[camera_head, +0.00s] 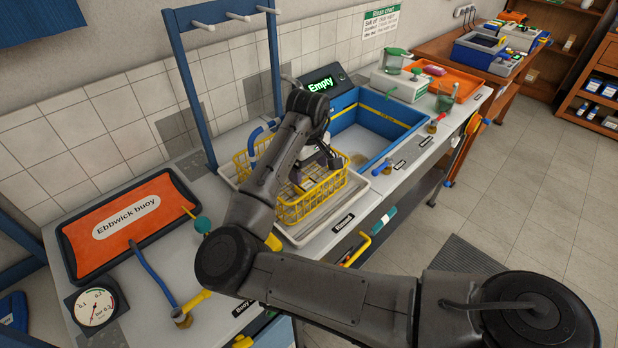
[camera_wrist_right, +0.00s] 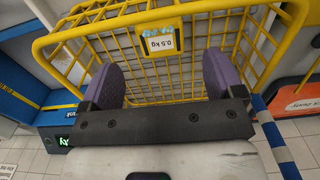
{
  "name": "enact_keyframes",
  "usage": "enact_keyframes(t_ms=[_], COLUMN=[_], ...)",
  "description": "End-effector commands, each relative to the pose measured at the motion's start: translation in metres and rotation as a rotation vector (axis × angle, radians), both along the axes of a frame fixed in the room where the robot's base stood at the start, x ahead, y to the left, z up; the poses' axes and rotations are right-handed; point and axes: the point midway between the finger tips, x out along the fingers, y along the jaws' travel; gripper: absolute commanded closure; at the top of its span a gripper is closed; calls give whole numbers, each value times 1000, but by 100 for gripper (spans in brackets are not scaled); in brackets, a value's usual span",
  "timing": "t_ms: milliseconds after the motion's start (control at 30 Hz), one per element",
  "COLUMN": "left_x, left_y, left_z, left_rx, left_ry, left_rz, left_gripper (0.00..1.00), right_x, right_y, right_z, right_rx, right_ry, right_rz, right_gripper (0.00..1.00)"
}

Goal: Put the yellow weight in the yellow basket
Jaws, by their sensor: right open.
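The yellow wire basket (camera_head: 318,200) stands on a white tray on the bench, partly hidden by my right arm. It also fills the right wrist view (camera_wrist_right: 110,22). The yellow weight (camera_wrist_right: 163,42), with a white "0.5 kg" label, shows inside the basket's outline, just below the rim line in that view. In the head view I cannot make the weight out. My right gripper (camera_head: 318,172) is over the basket, pointing down. In the wrist view its two purple-padded fingers (camera_wrist_right: 162,78) are spread apart, with nothing held between them. My left gripper is not in view.
A blue-rimmed sink (camera_head: 372,120) lies right of the basket, with a display reading "Empty" (camera_head: 322,84) behind. A blue rack post (camera_head: 190,90) stands behind left. An orange "Ebbwick buoy" tray (camera_head: 130,250) and a dial gauge (camera_head: 96,306) are at left.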

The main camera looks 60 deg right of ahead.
Motion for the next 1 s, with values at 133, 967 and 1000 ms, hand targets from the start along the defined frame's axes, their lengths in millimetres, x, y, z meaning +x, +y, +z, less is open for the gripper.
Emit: enact_keyframes(t_ms=[133,967,1000], left_x=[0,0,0], left_y=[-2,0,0], left_z=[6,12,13], left_rx=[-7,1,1], left_ry=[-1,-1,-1], left_rz=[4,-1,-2], left_gripper=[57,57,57], right_x=[1,-4,-9], right_y=[0,-13,-24], right_z=[27,58,59], right_rx=[0,-41,-77], right_ry=[-1,23,39], right_rz=[1,-26,-50], right_gripper=[13,13,13])
